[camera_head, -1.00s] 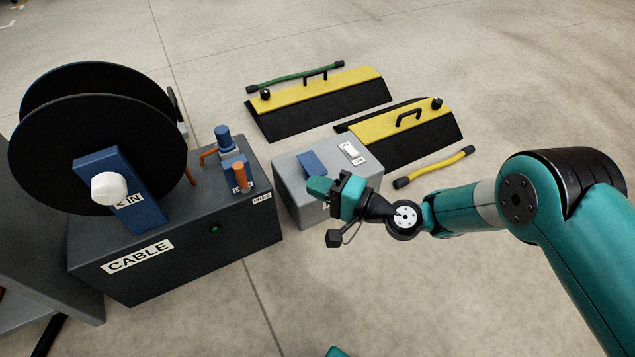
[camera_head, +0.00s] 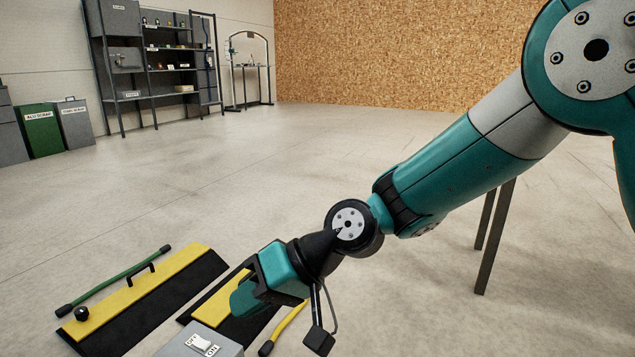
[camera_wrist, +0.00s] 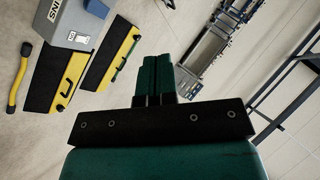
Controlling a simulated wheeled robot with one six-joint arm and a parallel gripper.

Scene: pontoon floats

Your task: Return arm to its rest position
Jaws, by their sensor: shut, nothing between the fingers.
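My gripper (camera_head: 243,298) is teal and black, shut and empty, at the end of my bent arm. In the head view it points down and left, in front of the right yellow-and-black ramp (camera_head: 213,305) and hides part of it. In the wrist view its teal fingers (camera_wrist: 155,72) are together with nothing between them.
A grey switch box (camera_head: 215,342) stands at the bottom edge. A left ramp (camera_head: 150,302), a green bar (camera_head: 112,282) and a yellow bar (camera_head: 284,328) lie on the floor. Shelving (camera_head: 160,70) and scrap bins (camera_head: 40,131) stand far back. Middle floor is clear.

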